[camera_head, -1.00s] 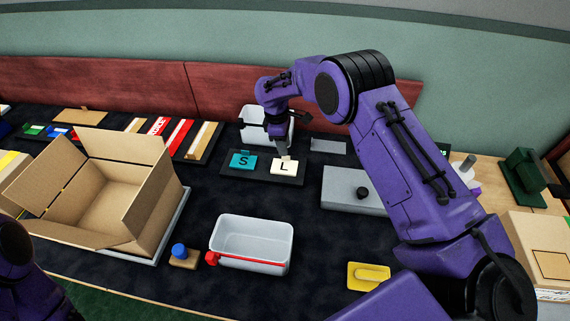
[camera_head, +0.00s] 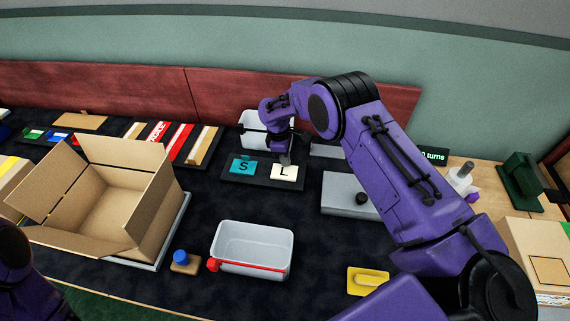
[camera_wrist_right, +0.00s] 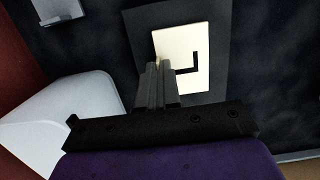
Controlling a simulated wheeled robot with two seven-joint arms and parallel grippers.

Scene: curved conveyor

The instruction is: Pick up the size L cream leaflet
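The size L cream leaflet (camera_head: 285,173) lies on the dark holder (camera_head: 262,184), to the right of the teal S leaflet (camera_head: 243,167). In the right wrist view the leaflet (camera_wrist_right: 190,75) shows its black L. My right gripper (camera_head: 284,158) is at the leaflet's far edge. In the wrist view its fingers (camera_wrist_right: 159,66) are close together, apparently shut on the leaflet's small tab, which they mostly hide. The leaflet still rests on the holder. My left gripper is out of view; only part of my left arm shows at the lower left.
A pale bin (camera_head: 254,120) stands just behind the right gripper. A grey box with a black knob (camera_head: 345,181) is to the right. A white bin with a red strip (camera_head: 275,268) and an open cardboard box (camera_head: 155,207) stand nearer.

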